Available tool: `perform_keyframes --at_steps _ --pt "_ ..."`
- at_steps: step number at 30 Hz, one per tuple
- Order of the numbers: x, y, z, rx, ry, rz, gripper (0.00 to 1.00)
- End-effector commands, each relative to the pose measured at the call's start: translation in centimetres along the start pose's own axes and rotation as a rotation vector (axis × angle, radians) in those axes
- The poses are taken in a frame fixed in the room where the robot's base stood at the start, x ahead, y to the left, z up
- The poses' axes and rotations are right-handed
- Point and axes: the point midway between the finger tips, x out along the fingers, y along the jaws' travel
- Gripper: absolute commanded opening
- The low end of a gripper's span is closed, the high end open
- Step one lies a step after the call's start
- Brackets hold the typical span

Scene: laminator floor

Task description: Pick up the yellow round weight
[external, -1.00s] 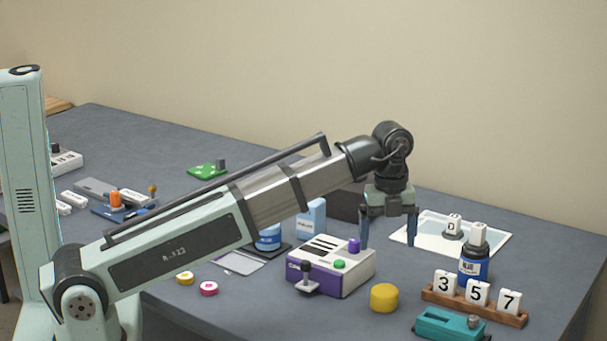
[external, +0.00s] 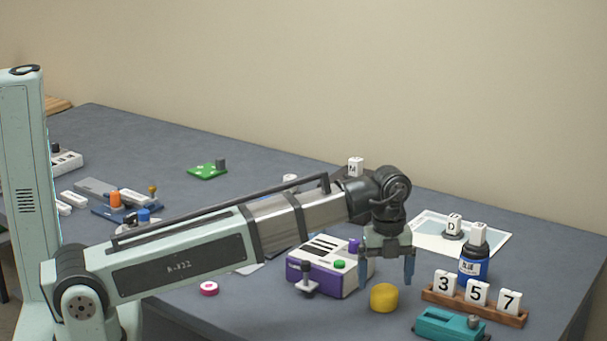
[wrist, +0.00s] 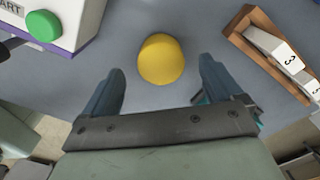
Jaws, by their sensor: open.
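The yellow round weight (external: 384,298) is a short, plain cylinder standing on the grey table, to the right of the purple and white machine. In the wrist view the yellow weight (wrist: 161,59) lies ahead of my fingertips, roughly centred between them. My gripper (external: 387,272) points down with its fingers apart and empty. In the external view its fingertips are just above and around the weight's place in the picture. My gripper (wrist: 160,75) also shows in the wrist view with a wide gap between its blue fingers. Nothing hides the weight.
The purple and white machine (external: 322,275) with a green button stands close on the left. A wooden rack (external: 470,309) with number tiles is close on the right. A teal device (external: 447,325) sits in front of the rack, and a blue bottle (external: 473,264) behind it.

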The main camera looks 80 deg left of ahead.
Motion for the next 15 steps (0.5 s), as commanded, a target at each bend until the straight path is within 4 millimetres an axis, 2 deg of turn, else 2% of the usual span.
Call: perform_keyframes --at_steps 9,15 --pt "3.6 0.0 -0.3 0.0 0.001 0.002 0.93" --pt "4.6 0.0 -0.3 0.0 0.0 0.0 0.93"
